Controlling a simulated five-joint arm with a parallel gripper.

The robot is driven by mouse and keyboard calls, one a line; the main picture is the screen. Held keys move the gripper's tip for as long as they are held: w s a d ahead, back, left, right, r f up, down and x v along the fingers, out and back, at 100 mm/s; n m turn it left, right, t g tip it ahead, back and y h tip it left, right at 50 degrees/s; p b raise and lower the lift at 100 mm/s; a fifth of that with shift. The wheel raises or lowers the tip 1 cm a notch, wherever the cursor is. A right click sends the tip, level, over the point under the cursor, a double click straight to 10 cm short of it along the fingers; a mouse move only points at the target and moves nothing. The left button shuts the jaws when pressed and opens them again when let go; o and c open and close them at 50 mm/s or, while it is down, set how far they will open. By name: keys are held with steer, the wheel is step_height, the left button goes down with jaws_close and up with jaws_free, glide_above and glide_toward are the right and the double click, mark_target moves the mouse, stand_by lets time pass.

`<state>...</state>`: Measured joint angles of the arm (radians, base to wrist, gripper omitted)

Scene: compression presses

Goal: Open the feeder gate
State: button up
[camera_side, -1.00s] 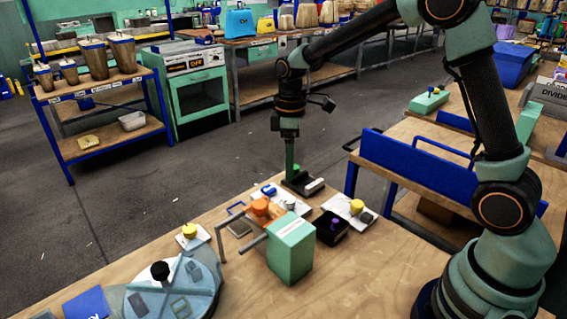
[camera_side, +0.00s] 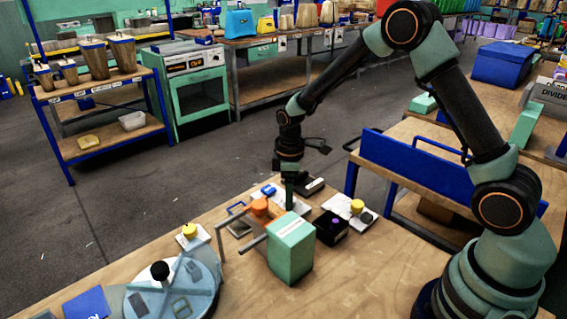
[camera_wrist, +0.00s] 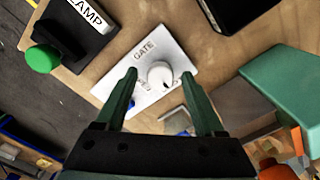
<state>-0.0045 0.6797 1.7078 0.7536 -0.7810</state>
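The feeder gate control is a white plate marked GATE (camera_wrist: 172,50) with a round white knob (camera_wrist: 160,75). In the wrist view, my gripper (camera_wrist: 160,78) is open, with one green finger on each side of the knob. Gaps show between the fingers and the knob, so it is not clamped. In the side view my gripper (camera_side: 289,192) is low over the plate (camera_side: 274,190), and its fingers hide the knob there. Part of a blue piece on the plate shows below the knob in the wrist view.
A green box machine (camera_side: 290,250) with an orange part (camera_side: 260,207) stands in front.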

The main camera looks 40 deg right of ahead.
jaws_close()
steer(key=shift+m, duration=0.4)
steer(key=m, duration=0.3)
steer(key=shift+m, duration=0.4)
steer(key=m, duration=1.3)
steer(key=shift+m, duration=0.3)
